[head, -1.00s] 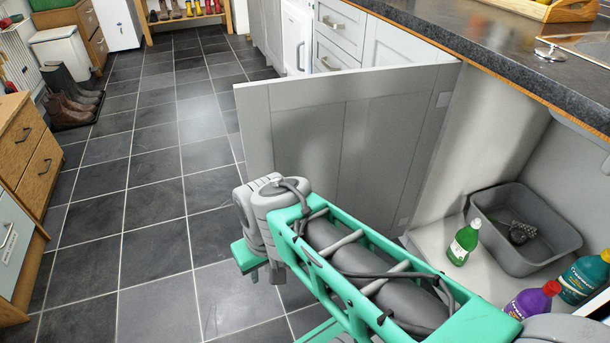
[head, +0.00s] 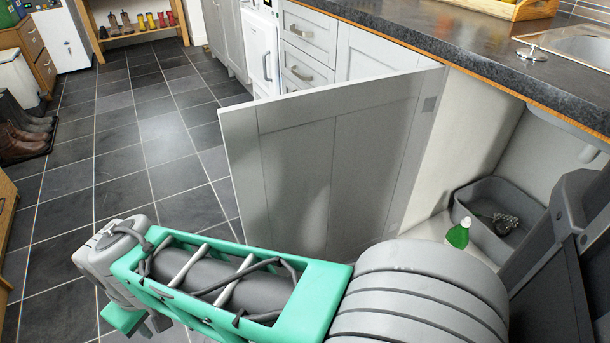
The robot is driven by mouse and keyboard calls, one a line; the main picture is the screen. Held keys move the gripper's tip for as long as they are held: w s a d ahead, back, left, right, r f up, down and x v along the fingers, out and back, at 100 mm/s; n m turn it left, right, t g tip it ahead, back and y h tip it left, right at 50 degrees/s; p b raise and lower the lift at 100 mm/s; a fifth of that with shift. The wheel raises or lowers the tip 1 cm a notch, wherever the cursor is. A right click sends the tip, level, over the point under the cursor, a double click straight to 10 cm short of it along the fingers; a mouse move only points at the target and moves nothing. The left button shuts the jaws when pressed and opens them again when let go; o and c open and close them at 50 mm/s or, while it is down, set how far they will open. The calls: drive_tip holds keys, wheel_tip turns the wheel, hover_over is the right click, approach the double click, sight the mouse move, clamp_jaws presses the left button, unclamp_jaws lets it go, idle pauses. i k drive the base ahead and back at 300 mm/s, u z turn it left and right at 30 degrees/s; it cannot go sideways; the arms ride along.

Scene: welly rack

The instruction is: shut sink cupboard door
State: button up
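The grey sink cupboard door (head: 320,160) stands wide open, sticking out over the floor. Its hinge edge is at the right, by the worktop, and its free edge is at the left. The open cupboard (head: 460,150) shows its pale inside wall to the right of the door. My gripper (head: 128,318) is at the lower left, at the end of my green and grey arm. It is left of the door's free edge in the picture and appears apart from it. Its fingers are mostly hidden under the wrist, so their opening does not show.
A grey basin (head: 488,190) and a green bottle (head: 458,234) are inside the cupboard. The dark worktop (head: 450,50) with a sink (head: 575,45) runs above. Boots (head: 22,135) stand at the far left. The tiled floor (head: 150,170) left of the door is clear.

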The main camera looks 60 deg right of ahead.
sight(327, 173)
drive_tip(key=i, duration=2.55)
drive_tip(key=z, duration=4.55)
drive_tip(key=k, duration=0.25)
drive_tip(key=u, duration=0.55)
drive_tip(key=i, duration=0.2)
drive_tip(key=u, duration=1.3)
